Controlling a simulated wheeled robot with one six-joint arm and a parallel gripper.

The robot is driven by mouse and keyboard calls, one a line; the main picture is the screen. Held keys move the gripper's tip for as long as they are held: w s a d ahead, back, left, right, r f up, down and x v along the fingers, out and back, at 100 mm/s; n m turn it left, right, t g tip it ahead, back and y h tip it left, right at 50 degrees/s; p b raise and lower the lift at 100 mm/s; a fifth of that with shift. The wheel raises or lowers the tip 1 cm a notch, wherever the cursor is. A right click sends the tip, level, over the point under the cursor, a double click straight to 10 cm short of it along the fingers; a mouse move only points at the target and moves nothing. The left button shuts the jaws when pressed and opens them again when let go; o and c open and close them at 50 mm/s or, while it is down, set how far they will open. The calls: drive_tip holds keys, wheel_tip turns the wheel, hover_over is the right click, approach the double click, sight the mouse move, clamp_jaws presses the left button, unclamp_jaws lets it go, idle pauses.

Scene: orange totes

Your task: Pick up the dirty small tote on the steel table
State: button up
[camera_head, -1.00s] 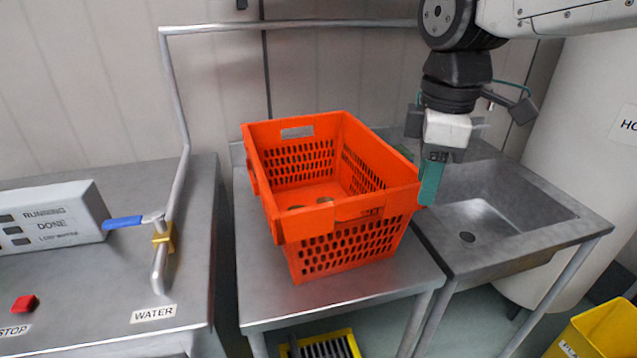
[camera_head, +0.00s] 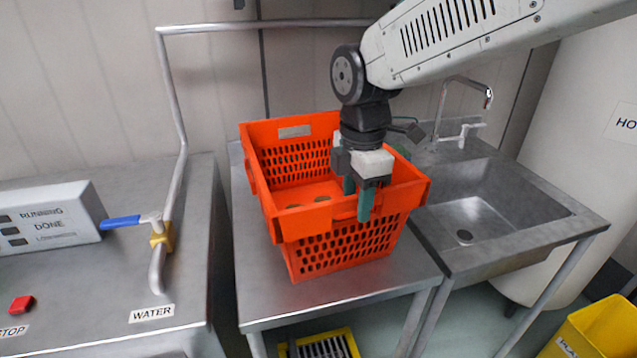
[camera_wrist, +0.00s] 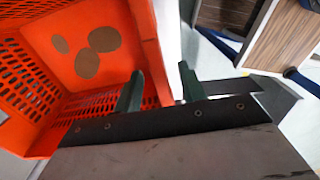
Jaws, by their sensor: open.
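The orange small tote (camera_head: 340,245) stands upright on the steel table (camera_head: 300,308). Its walls are perforated. Brown round spots show on its floor in the wrist view (camera_wrist: 88,66). My gripper (camera_head: 357,202) is at the tote's front right part, with one green finger inside the rim and one outside in front of the wall. In the wrist view my gripper (camera_wrist: 160,92) has its two green fingers apart, with the tote's wall edge between them. I cannot tell whether either finger touches the wall. My gripper hides part of the tote's right side.
A steel sink (camera_head: 490,210) with a faucet (camera_head: 462,110) adjoins on the right. On the left is a counter with a control box (camera_head: 50,218), a blue-handled valve (camera_head: 125,222) and a pipe. A yellow bin (camera_head: 595,330) stands at the lower right.

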clamp_jaws()
idle(1.4)
